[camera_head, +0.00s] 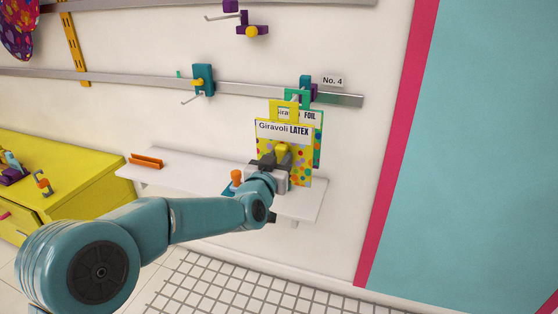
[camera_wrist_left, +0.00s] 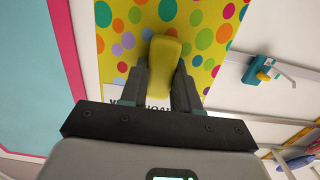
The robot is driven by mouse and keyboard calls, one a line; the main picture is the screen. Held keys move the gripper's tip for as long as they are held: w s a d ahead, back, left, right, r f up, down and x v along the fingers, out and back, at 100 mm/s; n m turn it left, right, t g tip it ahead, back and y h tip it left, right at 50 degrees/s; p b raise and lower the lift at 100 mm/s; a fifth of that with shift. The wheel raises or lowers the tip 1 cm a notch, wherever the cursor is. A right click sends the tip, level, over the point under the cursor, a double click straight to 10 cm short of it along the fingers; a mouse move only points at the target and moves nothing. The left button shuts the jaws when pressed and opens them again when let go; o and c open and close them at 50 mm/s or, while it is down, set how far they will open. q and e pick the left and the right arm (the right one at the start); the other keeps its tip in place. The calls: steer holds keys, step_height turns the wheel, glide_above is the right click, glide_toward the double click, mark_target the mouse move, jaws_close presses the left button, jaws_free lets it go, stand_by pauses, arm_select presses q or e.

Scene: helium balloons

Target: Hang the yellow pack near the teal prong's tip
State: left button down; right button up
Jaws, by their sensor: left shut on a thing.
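The yellow pack (camera_head: 300,137), dotted and labelled "Giravoli LATEX", is held upright by my left gripper (camera_head: 281,155). It fills much of the left wrist view (camera_wrist_left: 205,35), where the fingers (camera_wrist_left: 163,70) are shut on its yellow grip block. A teal prong holder (camera_head: 306,84) sits on the rail behind the pack's top; its prong is hidden. Another teal holder (camera_head: 203,80) with a yellow knob is farther left, its bare prong (camera_head: 190,99) sticking out. I cannot tell whether the pack's top tab (camera_head: 284,107) touches a prong. My right gripper is not in view.
A green "FOIL" pack (camera_head: 319,145) hangs just behind the yellow one. A "No. 4" tag (camera_head: 332,80) is right of the holder. Below is a white shelf (camera_head: 200,183) with an orange rack (camera_head: 146,162). A yellow cabinet (camera_head: 75,175) stands left.

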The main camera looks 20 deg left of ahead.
arm_select(q)
steer(key=shift+s, duration=0.1)
stand_by(0.5)
steer(key=shift+w+r, duration=0.1)
steer(key=shift+w, duration=1)
steer(key=shift+w+p, duration=0.25)
steer(key=shift+p, duration=0.15)
steer(key=shift+w+r, duration=0.15)
steer(key=shift+w, duration=0.5)
steer(key=shift+w+d+p, duration=0.1)
steer(key=shift+w+p, duration=0.1)
steer(key=shift+p, duration=0.15)
steer(key=shift+w, duration=0.2)
steer(key=shift+w+p, duration=0.35)
steer(key=shift+w, duration=0.5)
steer(key=shift+f, duration=0.25)
